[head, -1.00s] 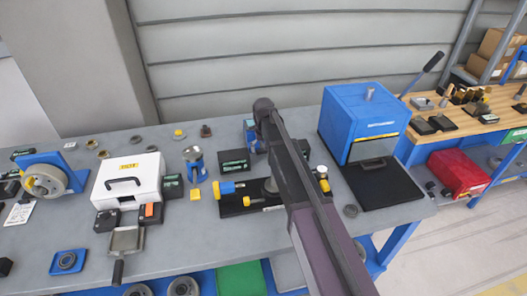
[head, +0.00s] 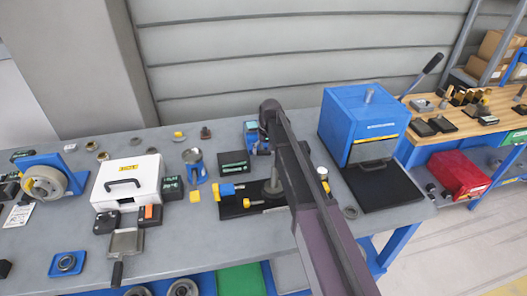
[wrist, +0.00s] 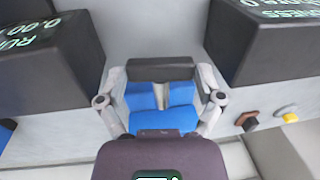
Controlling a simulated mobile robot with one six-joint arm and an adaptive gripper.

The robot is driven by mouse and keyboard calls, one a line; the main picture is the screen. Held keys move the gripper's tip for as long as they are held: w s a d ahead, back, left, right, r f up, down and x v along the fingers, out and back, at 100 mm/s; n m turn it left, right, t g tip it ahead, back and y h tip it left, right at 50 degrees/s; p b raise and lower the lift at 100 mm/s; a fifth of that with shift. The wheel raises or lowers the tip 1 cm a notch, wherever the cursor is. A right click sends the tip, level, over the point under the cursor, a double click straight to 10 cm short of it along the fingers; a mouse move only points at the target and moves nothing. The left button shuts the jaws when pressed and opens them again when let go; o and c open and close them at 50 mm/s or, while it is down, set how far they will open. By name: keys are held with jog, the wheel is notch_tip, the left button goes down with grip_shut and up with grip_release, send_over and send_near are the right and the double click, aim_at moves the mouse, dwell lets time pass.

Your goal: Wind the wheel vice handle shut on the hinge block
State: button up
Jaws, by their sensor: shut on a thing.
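The blue wheel vice (head: 262,147) stands toward the back of the grey bench in the head view, partly hidden behind my arm. In the wrist view its blue body (wrist: 165,118) shows between my gripper's fingers, with a narrow gap down its middle. My gripper (wrist: 161,72) is over the vice and shut on its handle; a dark bar spans between the fingers, and the grip itself is hard to make out. In the head view my arm hides the gripper's fingertips. I cannot clearly make out the hinge block.
Dark display boxes (wrist: 45,70) (wrist: 275,40) flank my gripper closely. A black fixture plate (head: 232,210) lies in front of the vice. A blue cabinet (head: 350,130) stands to the right, a white case (head: 128,182) to the left. Bench front is partly clear.

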aim_at(263, 152)
jog(key=shift+y, duration=0.7)
jog(key=o, duration=0.9)
jog(key=shift+c, duration=0.2)
jog(key=shift+h, duration=0.3)
jog(key=shift+a+h, duration=0.2)
jog(key=shift+h, duration=0.9)
notch_tip(263, 152, up, 14)
jog(key=p, duration=1.4)
jog(key=shift+d+f, duration=0.1)
